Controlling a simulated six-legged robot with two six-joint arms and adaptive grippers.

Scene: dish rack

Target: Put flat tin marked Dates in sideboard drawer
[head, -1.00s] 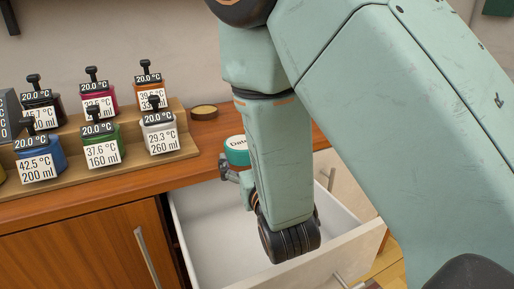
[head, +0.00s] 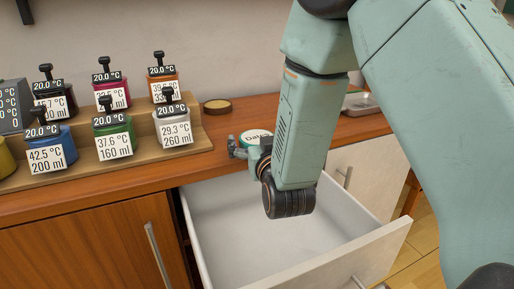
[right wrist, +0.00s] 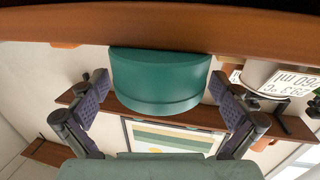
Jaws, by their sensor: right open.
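The flat tin (head: 254,135) has a white lid with the start of "Dates" readable and a green side. It sits on the sideboard top near the front edge, behind the open drawer (head: 290,222). My right gripper (head: 238,148) is at the tin's front left in the head view, partly hidden by its own wrist. In the right wrist view the green tin (right wrist: 160,82) lies between the two open fingers (right wrist: 160,90), with a narrow gap at each side. My left gripper is not in view. The visible drawer floor is bare.
A stepped wooden rack (head: 188,142) with several labelled jars stands left of the tin. A grey tray (head: 360,104) lies to the right. The drawer front (head: 340,262) juts out below my right arm.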

